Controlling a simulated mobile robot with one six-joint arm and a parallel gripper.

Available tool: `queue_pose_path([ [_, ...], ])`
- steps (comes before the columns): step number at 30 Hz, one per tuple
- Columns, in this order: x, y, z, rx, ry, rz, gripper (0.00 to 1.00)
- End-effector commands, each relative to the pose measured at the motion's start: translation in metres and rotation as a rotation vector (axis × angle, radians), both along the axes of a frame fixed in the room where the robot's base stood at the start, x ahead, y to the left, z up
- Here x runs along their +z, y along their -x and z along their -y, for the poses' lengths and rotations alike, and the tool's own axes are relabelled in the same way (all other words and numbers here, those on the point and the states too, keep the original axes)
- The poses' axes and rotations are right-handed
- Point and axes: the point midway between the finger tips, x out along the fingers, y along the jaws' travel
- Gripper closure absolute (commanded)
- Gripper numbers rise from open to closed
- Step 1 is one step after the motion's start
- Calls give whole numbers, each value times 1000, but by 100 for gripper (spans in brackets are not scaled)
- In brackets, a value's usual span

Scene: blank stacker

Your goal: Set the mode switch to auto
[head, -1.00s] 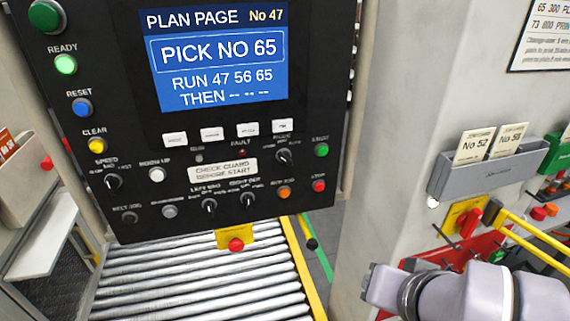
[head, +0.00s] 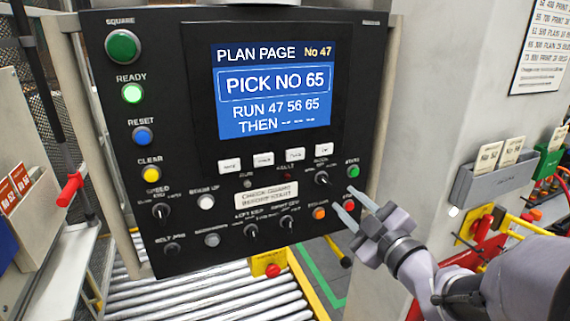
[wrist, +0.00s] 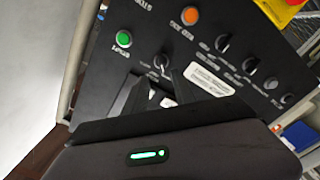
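The mode switch (head: 322,178) is a black rotary knob on the lower right of the dark control panel (head: 150,105). Its label is too small to read clearly, and I cannot tell which position it points to. It also shows in the wrist view (wrist: 162,62), just beyond my fingertips. My gripper (head: 343,199) is in front of the panel's right edge, below and right of the knob in the head view. Its two fingers are apart with nothing between them, which also shows in the wrist view (wrist: 153,82). The fingers appear clear of the knob.
A green button (head: 353,172) sits right of the knob. A red button (head: 348,205) and an orange button (head: 319,213) are below it, close to my fingers. Other knobs line the panel's bottom. A roller conveyor (head: 215,295) runs underneath.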

Motion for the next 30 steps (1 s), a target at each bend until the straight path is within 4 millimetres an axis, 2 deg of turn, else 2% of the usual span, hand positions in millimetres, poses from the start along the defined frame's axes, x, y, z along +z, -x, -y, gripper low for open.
queue_pose_path([
  [1,-6,-14,-6,6,0,0,68],
  [4,-6,-40,-14,3,0,0,68],
  [10,-5,-70,-23,0,0,0,68],
  [20,-3,-78,-25,-2,0,1,68],
  [21,-3,-78,-25,-2,0,1,70],
  [26,-3,-78,-25,-2,0,1,100],
  [30,-3,-77,-25,-2,0,1,100],
])
